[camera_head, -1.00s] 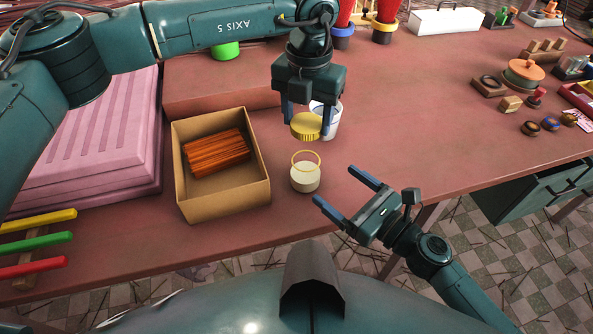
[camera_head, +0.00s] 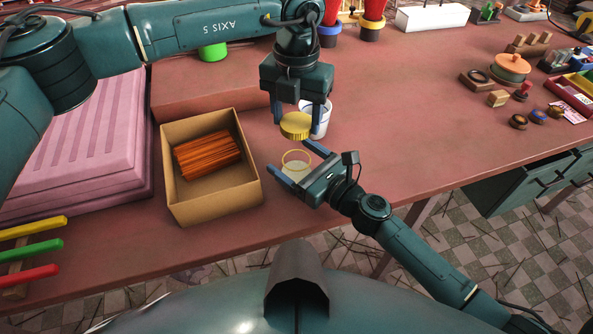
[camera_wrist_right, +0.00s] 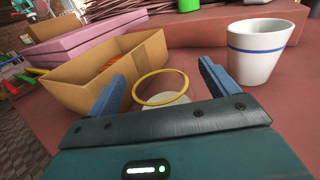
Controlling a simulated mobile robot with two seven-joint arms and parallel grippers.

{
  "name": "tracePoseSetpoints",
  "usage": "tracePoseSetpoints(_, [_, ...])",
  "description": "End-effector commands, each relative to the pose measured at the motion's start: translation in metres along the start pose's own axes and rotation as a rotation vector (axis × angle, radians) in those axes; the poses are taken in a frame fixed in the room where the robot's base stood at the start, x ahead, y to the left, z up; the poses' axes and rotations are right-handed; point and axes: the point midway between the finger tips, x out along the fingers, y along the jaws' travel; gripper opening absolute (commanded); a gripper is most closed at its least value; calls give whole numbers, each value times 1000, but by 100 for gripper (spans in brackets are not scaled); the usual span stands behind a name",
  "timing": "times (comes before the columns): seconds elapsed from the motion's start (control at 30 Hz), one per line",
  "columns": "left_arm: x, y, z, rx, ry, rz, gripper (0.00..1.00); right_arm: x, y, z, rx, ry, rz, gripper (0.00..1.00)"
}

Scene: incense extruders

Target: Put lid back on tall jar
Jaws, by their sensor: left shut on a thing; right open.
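The yellow round lid (camera_head: 296,126) is held in my left gripper (camera_head: 298,118), above and a little behind the jar. The jar (camera_head: 295,170) stands upright on the table, pale below with a yellow ring at its open top. My right gripper (camera_head: 293,158) is open, with its two blue fingers on either side of the jar. In the right wrist view the jar's yellow rim (camera_wrist_right: 160,88) shows between the fingers, and its lower part is hidden by the gripper. I cannot tell whether the fingers touch the jar.
A cardboard box (camera_head: 245,198) with orange sticks stands just left of the jar. A white cup with a blue band (camera_wrist_right: 258,55) stands behind the jar. Pink stacked slabs (camera_head: 80,155) lie at the left.

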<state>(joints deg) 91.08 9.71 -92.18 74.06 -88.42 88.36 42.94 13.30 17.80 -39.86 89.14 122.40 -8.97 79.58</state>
Motion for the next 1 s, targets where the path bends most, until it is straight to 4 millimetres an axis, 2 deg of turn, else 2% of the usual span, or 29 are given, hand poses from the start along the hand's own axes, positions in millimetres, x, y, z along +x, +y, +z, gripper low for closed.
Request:
tracePoseSetpoints(0.2, [0, 0, 0, 0, 0, 0, 35, 14, 0, 0, 0, 1, 0, 86])
tracePoseSetpoints(0.5, [0, 0, 0, 0, 0, 0, 35, 15, 0, 0, 0, 0, 1, 85])
tracePoseSetpoints(1.0, [0, 0, 0, 0, 0, 0, 35, 15, 0, 0, 0, 0, 1, 44])
